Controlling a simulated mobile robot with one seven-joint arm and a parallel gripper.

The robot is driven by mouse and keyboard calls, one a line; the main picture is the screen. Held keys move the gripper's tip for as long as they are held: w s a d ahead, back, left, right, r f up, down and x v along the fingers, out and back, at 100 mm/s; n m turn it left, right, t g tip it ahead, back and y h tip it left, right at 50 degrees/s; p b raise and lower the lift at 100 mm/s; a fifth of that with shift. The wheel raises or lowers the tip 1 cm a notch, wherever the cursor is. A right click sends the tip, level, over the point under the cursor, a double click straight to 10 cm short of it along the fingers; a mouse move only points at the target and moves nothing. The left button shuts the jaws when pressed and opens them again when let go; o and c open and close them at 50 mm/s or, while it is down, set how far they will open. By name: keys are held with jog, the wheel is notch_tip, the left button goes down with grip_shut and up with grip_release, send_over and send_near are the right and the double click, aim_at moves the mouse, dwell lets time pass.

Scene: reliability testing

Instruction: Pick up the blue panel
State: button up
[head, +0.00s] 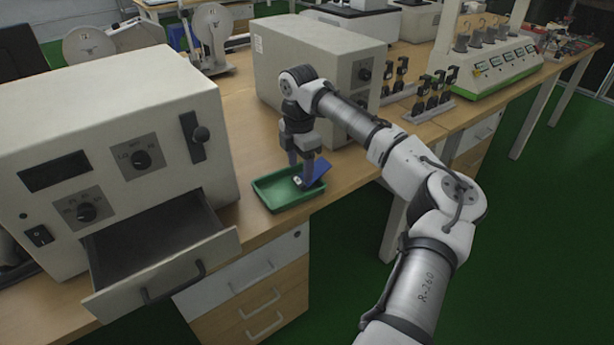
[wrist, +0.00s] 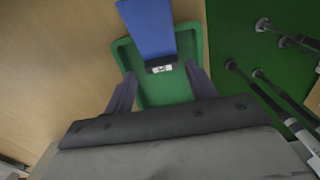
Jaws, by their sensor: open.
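The blue panel (head: 316,173) leans tilted in the green tray (head: 270,199), its upper part reaching past the tray's rim. In the wrist view the blue panel (wrist: 149,28) extends from the tray toward the top edge, with a black and silver piece at its lower end. The green tray (wrist: 165,92) lies below it on the wooden bench. My gripper (head: 301,178) points down over the tray. In the wrist view its two fingers (wrist: 160,88) are apart, one on each side of the tray's middle, with the panel's lower end beyond and between them. The gripper is open and holds nothing.
A beige instrument with an open drawer (head: 160,262) stands left of the tray. A second beige box (head: 315,55) stands behind my gripper. Black clamps on stands (head: 432,92) are to the right. The bench's front edge runs close to the tray.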

aim_at(300, 179)
jog(key=shift+s+f, duration=0.15)
jog(key=shift+f, duration=1.65)
jog(key=c, duration=0.8)
jog(key=shift+r, duration=0.15)
